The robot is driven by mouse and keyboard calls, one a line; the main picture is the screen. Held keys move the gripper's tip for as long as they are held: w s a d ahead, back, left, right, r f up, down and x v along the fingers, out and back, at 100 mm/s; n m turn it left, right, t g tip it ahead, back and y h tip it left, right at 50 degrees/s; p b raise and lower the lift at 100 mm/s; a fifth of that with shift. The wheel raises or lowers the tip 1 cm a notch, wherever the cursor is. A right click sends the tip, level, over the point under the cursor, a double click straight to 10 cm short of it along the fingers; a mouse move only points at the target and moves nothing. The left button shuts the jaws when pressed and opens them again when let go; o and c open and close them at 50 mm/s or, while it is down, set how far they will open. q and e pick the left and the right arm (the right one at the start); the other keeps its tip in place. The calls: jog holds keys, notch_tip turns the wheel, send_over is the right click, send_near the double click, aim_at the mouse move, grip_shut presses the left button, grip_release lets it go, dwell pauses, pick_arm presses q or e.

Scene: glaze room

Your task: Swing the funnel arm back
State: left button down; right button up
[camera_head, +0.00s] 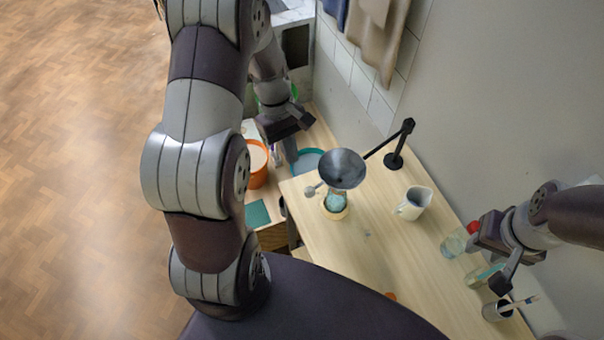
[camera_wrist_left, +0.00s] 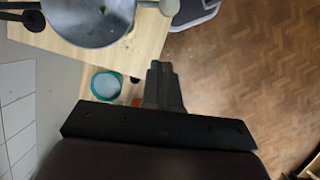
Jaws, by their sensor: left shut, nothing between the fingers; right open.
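The funnel (camera_head: 343,168) is a grey metal bowl on a dark swing arm (camera_head: 380,146), which runs to a black post (camera_head: 395,160) at the back of the table. A pale round knob (camera_head: 311,190) sticks out on the funnel's left. The funnel hangs over a small teal-topped vessel (camera_head: 335,203). In the left wrist view the funnel (camera_wrist_left: 88,20) is at the top left. My left gripper (camera_head: 303,120) is shut and empty, behind the funnel and apart from it; it also shows in the wrist view (camera_wrist_left: 160,75). My right gripper (camera_head: 490,265) is open over the table's right end.
A white jug (camera_head: 414,203) stands right of the funnel. A clear bottle with a red cap (camera_head: 455,242) and a cup with sticks (camera_head: 497,310) are near my right gripper. An orange bucket (camera_head: 257,165) and a teal basin (camera_head: 306,160) stand left, lower. The table's front middle is mostly clear.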

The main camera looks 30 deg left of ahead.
pick_arm(q)
jog(key=shift+s+d+f+p, duration=0.35)
jog(key=shift+s+d+p, duration=0.1)
jog(key=shift+d, duration=0.25)
jog(key=shift+s+d+f+p, duration=0.3)
jog(key=shift+s+d+f, duration=0.15)
jog(key=shift+d, duration=0.3)
jog(key=shift+s+d+f+p, duration=0.3)
jog(key=shift+s+d+p, duration=0.15)
jog(key=shift+d, duration=0.25)
jog(key=shift+f, duration=0.1)
